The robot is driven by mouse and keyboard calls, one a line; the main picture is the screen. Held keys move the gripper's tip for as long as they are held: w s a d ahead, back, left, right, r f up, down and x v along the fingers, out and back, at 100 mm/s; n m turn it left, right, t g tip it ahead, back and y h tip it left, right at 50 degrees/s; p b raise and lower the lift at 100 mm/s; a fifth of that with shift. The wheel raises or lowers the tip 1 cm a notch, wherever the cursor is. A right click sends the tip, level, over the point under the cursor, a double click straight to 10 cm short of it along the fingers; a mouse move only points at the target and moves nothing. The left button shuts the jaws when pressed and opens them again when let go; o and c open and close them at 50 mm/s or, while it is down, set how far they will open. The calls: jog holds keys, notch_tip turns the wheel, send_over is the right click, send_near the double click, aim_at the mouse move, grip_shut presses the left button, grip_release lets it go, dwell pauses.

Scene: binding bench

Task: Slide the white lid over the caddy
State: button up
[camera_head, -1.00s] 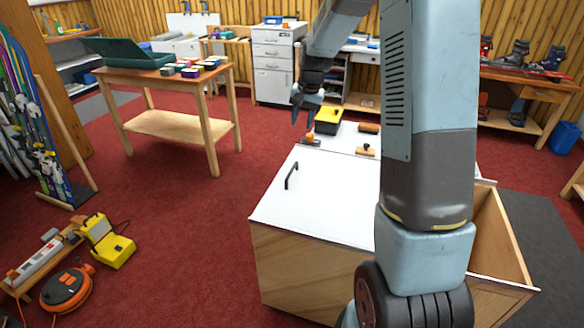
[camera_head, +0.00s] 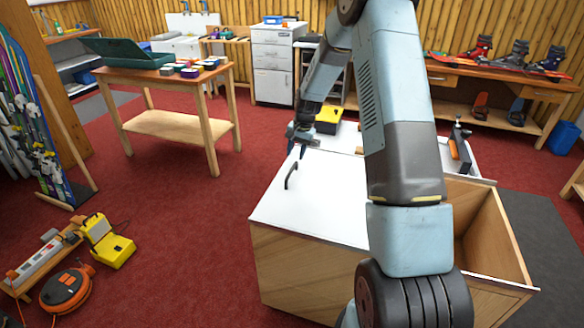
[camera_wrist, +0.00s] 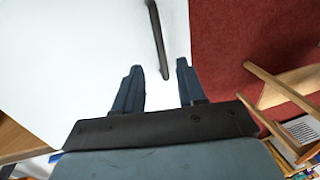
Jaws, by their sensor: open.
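The caddy (camera_head: 497,228) is a wooden box with an open compartment showing at its right. The white lid (camera_head: 325,205) lies flat over its left part; my arm hides some of the lid and opening. A black bar handle (camera_head: 291,176) stands near the lid's left edge; it also shows in the wrist view (camera_wrist: 157,38). My gripper (camera_head: 299,151) is open and empty above the lid, just behind the handle in the head view. In the wrist view the handle's near end lies between the lines of the two fingertips (camera_wrist: 159,66), not gripped.
Behind the lid, a white surface bears a yellow-and-black box (camera_head: 328,121) and an orange-and-black clamp-like tool (camera_head: 460,148). A wooden table (camera_head: 165,82) stands back left. A yellow case (camera_head: 106,240) and orange reel (camera_head: 67,288) lie at left. Red floor between is clear.

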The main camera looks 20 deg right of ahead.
aim_at(291, 170)
jog(key=f, duration=0.5)
jog(key=w+a+f, duration=0.1)
jog(key=f, duration=0.1)
jog(key=shift+a+f, duration=0.1)
jog(key=shift+f, duration=0.15)
jog(key=shift+c, duration=0.2)
grip_shut()
